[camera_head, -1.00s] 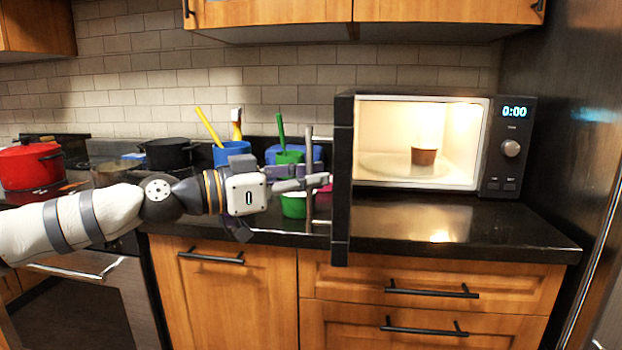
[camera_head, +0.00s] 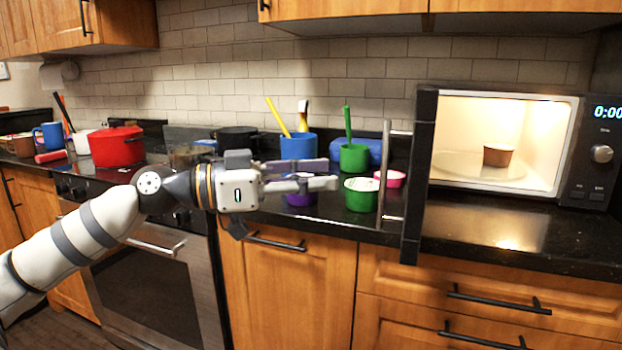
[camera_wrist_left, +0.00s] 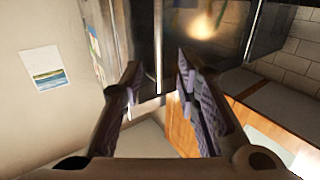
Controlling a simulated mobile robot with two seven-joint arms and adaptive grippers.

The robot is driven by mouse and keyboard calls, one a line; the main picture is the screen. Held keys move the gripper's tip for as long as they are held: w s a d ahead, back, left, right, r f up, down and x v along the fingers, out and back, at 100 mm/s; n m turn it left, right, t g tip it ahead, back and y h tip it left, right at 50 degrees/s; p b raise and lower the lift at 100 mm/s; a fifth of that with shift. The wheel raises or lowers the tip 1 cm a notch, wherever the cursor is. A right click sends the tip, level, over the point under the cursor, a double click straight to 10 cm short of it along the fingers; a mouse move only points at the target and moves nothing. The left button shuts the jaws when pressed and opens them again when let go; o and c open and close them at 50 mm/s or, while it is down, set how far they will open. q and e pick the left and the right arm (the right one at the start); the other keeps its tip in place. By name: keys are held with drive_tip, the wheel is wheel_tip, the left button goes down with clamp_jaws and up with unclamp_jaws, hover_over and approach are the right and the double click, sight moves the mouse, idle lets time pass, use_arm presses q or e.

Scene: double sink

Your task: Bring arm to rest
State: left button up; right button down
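My left arm comes in from the left, and my left gripper (camera_head: 328,175) hangs empty in front of the counter. In the left wrist view the two fingers (camera_wrist_left: 158,72) stand apart with nothing between them. The microwave (camera_head: 500,206) is lit inside. Its dark door (camera_head: 419,175) with a metal handle (camera_head: 386,175) stands open towards me. The fingertips are left of the handle, apart from it in the picture. A brown cup (camera_head: 498,155) sits on the plate inside the microwave. My right gripper is in neither view.
Behind and beside my gripper stand a blue cup (camera_head: 299,147), a green cup (camera_head: 354,158), another green cup (camera_head: 361,196) and a pink bowl (camera_head: 392,178). A red pot (camera_head: 117,147) is on the stove at left. Wooden drawers (camera_head: 480,280) lie below the counter.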

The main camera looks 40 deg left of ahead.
use_arm(q)
drive_tip(key=shift+s+a, duration=0.3)
drive_tip(key=shift+s, duration=0.2)
